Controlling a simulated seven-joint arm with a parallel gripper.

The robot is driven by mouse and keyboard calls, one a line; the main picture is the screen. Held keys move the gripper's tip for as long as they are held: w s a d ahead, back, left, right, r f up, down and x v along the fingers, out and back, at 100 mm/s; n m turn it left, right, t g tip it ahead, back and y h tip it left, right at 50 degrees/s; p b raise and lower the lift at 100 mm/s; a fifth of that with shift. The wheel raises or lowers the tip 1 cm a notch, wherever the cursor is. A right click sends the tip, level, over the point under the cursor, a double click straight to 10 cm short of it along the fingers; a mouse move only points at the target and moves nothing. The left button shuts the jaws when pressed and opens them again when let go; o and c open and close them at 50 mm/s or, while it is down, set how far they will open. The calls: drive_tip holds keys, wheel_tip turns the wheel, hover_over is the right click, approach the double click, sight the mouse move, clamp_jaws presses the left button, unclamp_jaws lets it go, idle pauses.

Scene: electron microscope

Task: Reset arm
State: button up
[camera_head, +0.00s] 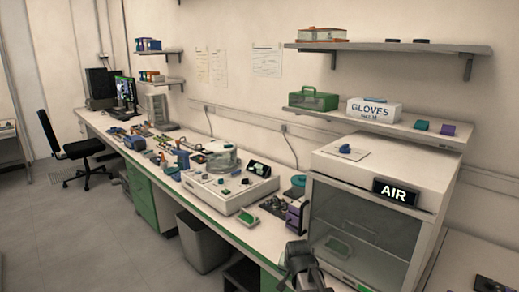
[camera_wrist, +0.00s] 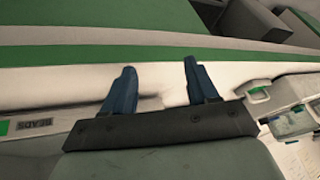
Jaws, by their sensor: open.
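My gripper shows in the wrist view (camera_wrist: 157,85) with two blue fingers spread apart and nothing between them. It is open and empty, over the pale bench edge with its green strip (camera_wrist: 60,57). In the head view my dark arm (camera_head: 302,262) reaches up from the bottom edge, in front of the glass-fronted cabinet marked AIR (camera_head: 335,165). The fingertips cannot be made out clearly in the head view.
The long bench (camera_head: 228,207) carries a white instrument with a clear dome (camera_head: 222,156), a small green tray (camera_head: 247,218) and many small items. A grey bin (camera_head: 203,242) stands below. Shelves hold a GLOVES box (camera_head: 374,110) and a green case (camera_head: 314,99). The floor at left is largely clear.

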drive_tip(key=s+a+f+n+y, duration=0.25)
drive_tip(key=a+f+n, duration=0.25)
drive_tip(key=a+f, duration=0.95)
drive_tip(key=s+d+f+g+h, duration=0.1)
drive_tip(key=s+d+f+g, duration=0.2)
drive_tip(key=s+d+f, duration=0.55)
drive_tip(key=s+d+f+g+h, duration=0.1)
drive_tip(key=s+d+f+g, duration=0.2)
drive_tip(key=s+f, duration=0.55)
drive_tip(key=s+d+f+g, duration=0.35)
drive_tip(key=s+d, duration=0.25)
drive_tip(key=s, duration=0.6)
drive_tip(key=s+d+f+g, duration=0.1)
drive_tip(key=s, duration=0.6)
drive_tip(key=s+d+f+g, duration=0.2)
drive_tip(key=s, duration=0.5)
drive_tip(key=shift+s+m, duration=0.35)
drive_tip(key=shift+m, duration=0.05)
drive_tip(key=shift+w+d+h, duration=0.1)
drive_tip(key=shift+h, duration=0.15)
